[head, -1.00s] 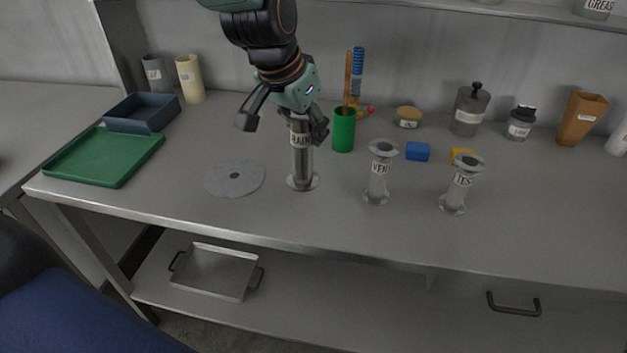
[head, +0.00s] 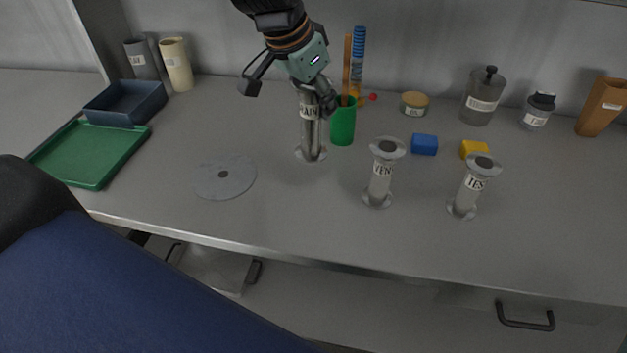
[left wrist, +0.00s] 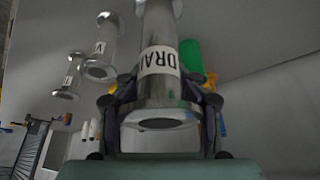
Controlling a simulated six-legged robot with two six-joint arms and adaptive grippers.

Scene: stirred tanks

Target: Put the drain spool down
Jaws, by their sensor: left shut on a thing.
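The drain spool (head: 310,132) is a clear, flanged tube with a DRAIN label. It is upright in my left gripper (head: 292,88), which is shut on it near its upper end. In the left wrist view the spool (left wrist: 160,28) stands between the two fingers, its near flange close to the camera. Its lower flange is at or just above the bench (head: 290,215); I cannot tell if it touches. The vent spool (head: 380,178) and a similar spool labelled TES (head: 470,190) stand upright to its right. My right gripper is not in view.
A green cup (head: 342,124) with tall sticks stands close behind and right of the drain spool. A grey disc (head: 224,177) lies to the left. A green tray (head: 90,150) and a dark bin (head: 125,103) are further left. Blue (head: 424,144) and yellow (head: 474,149) blocks lie right.

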